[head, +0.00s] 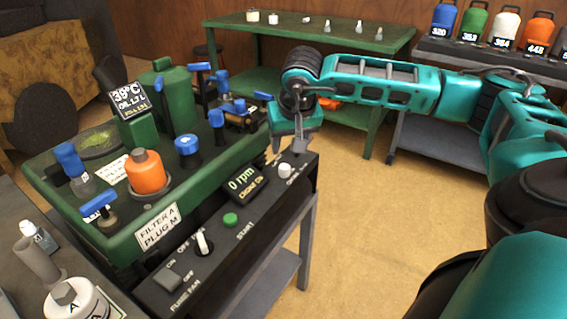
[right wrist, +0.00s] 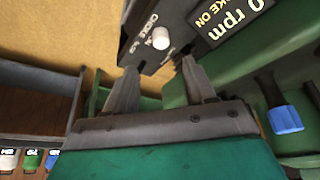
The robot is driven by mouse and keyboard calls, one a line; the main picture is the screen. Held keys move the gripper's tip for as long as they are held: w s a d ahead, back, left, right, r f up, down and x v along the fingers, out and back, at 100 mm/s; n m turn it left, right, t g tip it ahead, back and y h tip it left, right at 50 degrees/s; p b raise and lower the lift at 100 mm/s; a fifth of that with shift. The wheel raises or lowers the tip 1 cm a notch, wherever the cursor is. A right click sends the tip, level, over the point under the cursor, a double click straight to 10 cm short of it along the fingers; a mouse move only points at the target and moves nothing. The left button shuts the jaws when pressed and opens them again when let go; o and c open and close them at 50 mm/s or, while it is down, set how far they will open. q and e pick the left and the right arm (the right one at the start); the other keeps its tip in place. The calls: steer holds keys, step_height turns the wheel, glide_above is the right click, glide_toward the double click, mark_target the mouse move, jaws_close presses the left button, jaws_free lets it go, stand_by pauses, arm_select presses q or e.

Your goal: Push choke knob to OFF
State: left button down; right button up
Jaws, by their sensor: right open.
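The choke knob (head: 285,170) is a small white knob at the far right end of the dark control panel (head: 262,207). It also shows in the right wrist view (right wrist: 160,38), beside a partly legible "CHOKE" label. My right gripper (head: 287,147) is open and empty, pointing down just beyond and above the knob. In the right wrist view the knob appears ahead of the gap between the two fingers (right wrist: 158,66), with no clear contact. A small display (head: 244,182) reads "0 rpm"; in the right wrist view its second line ends "KE ON". My left gripper is out of view.
The panel also has a green START button (head: 230,219), a white lever (head: 203,243) and a fuse fan switch (head: 174,277). The green machine bench (head: 125,240) with an orange filter (head: 146,172) and blue-handled valves stands beside it. Open floor lies right of the panel.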

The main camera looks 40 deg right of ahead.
mark_target(285, 166)
arm_select(q)
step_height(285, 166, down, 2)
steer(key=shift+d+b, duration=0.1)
steer(key=shift+b, duration=0.75)
arm_select(e)
steer(key=x, duration=0.9)
steer(key=shift+f, duration=0.25)
steer(key=shift+c, duration=0.3)
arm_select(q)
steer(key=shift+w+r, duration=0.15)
arm_select(e)
steer(key=c, duration=0.6)
jaws_close()
